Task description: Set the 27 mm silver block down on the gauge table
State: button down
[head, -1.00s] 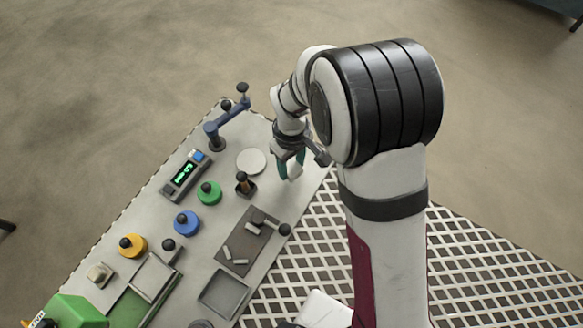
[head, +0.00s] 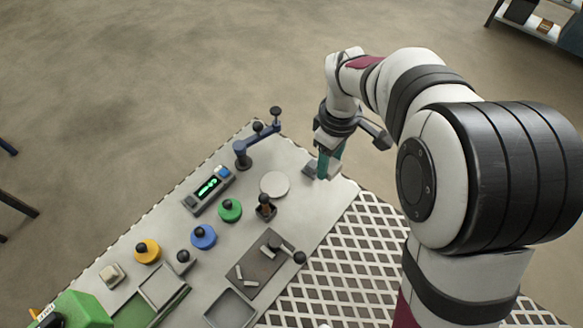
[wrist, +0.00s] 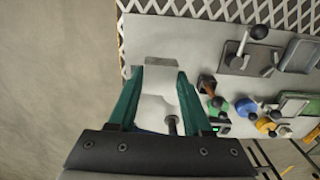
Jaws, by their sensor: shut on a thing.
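The silver block (wrist: 161,75) is between the two teal fingers of my gripper (wrist: 162,82) in the wrist view. In the head view a grey block (head: 311,168) shows beside the fingertips of my gripper (head: 325,170), over the right back corner of the bench. Whether it touches the bench I cannot tell. The pale round disc (head: 274,184), which looks like the gauge table, lies bare to the left of my gripper. In the wrist view a pale surface shows behind the block, partly hidden by the fingers.
A blue stand (head: 241,152) with an arm and black knobs stands behind the disc. A readout with green digits (head: 207,188) lies left of it. Green (head: 230,210), blue (head: 203,236) and yellow (head: 147,251) knobbed pieces stand nearer. A dark plate (head: 257,262) holds small grey pieces.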

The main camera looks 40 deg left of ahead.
send_over(275, 184)
notch_tip(275, 184, down, 7)
jog(key=shift+r, duration=0.1)
jog(key=shift+a+f, duration=0.1)
jog(key=shift+f, duration=1.9)
jog(key=shift+f, duration=0.15)
jog(key=shift+c, duration=1.7)
grip_release()
